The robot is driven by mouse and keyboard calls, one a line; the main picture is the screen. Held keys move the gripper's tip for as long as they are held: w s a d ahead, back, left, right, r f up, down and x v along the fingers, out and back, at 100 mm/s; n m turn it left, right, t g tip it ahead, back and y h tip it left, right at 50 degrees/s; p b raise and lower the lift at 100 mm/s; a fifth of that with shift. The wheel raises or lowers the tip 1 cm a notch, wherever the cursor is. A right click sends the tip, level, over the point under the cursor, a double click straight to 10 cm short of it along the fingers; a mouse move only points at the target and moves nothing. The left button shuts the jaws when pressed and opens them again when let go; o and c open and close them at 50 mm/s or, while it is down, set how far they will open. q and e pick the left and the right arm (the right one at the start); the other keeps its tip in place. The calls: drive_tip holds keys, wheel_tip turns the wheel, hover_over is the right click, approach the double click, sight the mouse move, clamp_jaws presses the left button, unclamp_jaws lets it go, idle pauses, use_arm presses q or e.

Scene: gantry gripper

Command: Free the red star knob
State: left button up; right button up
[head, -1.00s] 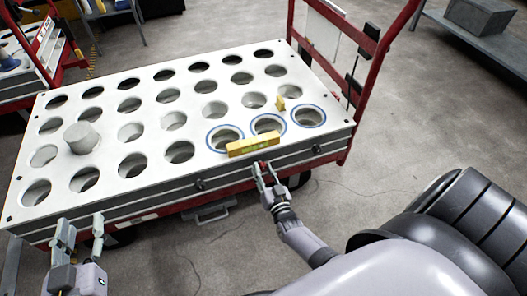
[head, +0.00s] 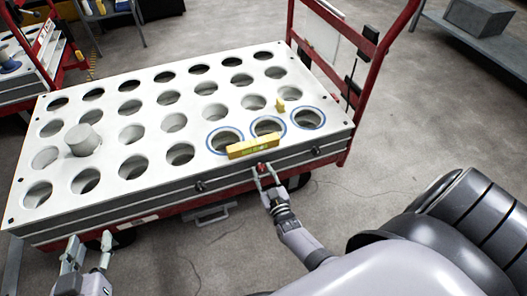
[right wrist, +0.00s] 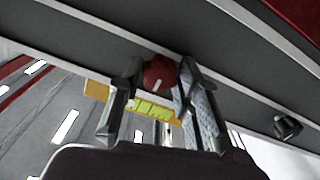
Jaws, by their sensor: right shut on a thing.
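The red star knob (head: 262,167) sits on the front side of the white-topped table block, below the yellow bar. In the right wrist view the knob (right wrist: 159,74) is round-looking and lies between both fingers. My right gripper (head: 267,171) is shut on it, one finger on each side; the fingers partly hide its edges. My left gripper (head: 90,247) is open and empty, in front of the table's near left corner.
The white plate (head: 205,102) has rows of round holes, three ringed blue. A pale cylinder (head: 83,138) stands at left. A dark knob (head: 199,186) is on the front side, left of my right gripper.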

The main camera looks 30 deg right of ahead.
drive_tip(key=shift+a+f, duration=0.1)
drive_tip(key=o, duration=1.1)
drive_tip(key=shift+s, duration=0.1)
drive_tip(key=shift+o, duration=0.2)
drive_tip(key=shift+a, duration=0.1)
drive_tip(key=shift+s, duration=0.15)
drive_tip(key=v, duration=1.1)
drive_tip(key=shift+s, duration=0.25)
